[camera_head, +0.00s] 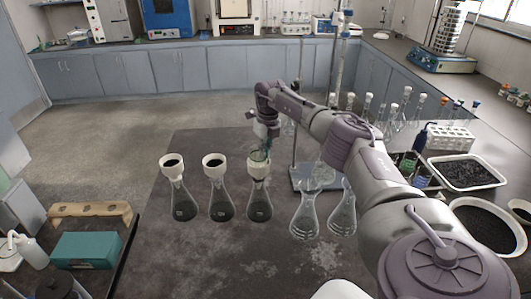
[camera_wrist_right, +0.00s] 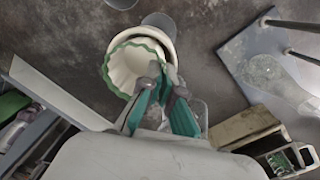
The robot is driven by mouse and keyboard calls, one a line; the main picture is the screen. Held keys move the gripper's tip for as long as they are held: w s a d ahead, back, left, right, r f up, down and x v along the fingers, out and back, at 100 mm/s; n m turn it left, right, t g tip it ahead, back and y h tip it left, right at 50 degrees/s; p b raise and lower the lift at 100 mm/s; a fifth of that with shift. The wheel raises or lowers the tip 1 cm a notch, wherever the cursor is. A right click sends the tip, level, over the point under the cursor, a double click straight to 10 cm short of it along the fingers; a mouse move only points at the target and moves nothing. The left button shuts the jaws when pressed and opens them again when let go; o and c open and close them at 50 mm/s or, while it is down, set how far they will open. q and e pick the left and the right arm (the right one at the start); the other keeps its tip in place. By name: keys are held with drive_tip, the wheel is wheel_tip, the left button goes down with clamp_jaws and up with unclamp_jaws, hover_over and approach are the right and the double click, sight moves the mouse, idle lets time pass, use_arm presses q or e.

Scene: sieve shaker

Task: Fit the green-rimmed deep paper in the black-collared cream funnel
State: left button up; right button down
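In the head view, three cream funnels stand in a row on conical flasks: a left one (camera_head: 172,168), a middle one (camera_head: 215,167) and a right one (camera_head: 259,171). The left and middle ones look black inside. Collar colours are too small to tell. My right gripper (camera_head: 262,147) is over the right funnel. In the wrist view, the green-rimmed deep paper (camera_wrist_right: 130,68) is a pale fluted cup. My right gripper (camera_wrist_right: 158,82) is shut on its near right edge. The paper overlaps a cream funnel mouth (camera_wrist_right: 166,40); its seating depth is unclear. My left gripper is not in view.
Two empty clear flasks (camera_head: 305,215) stand to the right of the row. A stand with a blue-grey base (camera_head: 303,181) is behind them. A wooden rack (camera_head: 90,212) and teal box (camera_head: 86,250) are at the left.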

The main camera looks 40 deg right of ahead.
sight(266, 164)
drive_tip(key=shift+s+a+f+b, duration=0.1)
drive_tip(key=shift+s+f+b, duration=0.15)
drive_tip(key=shift+f, duration=0.3)
drive_tip(key=shift+s+a+f+b, duration=0.1)
drive_tip(key=shift+s+f+b, duration=0.1)
drive_tip(key=shift+f, duration=0.35)
drive_tip(key=shift+s+a+f+b, duration=0.1)
drive_tip(key=shift+s+f+b, duration=0.15)
drive_tip(key=shift+f, duration=0.3)
idle(0.6)
drive_tip(key=c, duration=1.9)
unclamp_jaws()
drive_tip(key=shift+w, duration=0.1)
drive_tip(key=o, duration=0.6)
drive_tip(key=shift+c, duration=0.2)
drive_tip(key=shift+o, duration=0.5)
drive_tip(key=shift+w+f, duration=0.1)
drive_tip(key=shift+w+d+f, duration=0.25)
drive_tip(key=shift+w+f, duration=0.3)
drive_tip(key=shift+w, duration=0.2)
drive_tip(key=shift+s+r, duration=0.25)
drive_tip(key=shift+r, duration=0.1)
drive_tip(key=shift+d, duration=0.2)
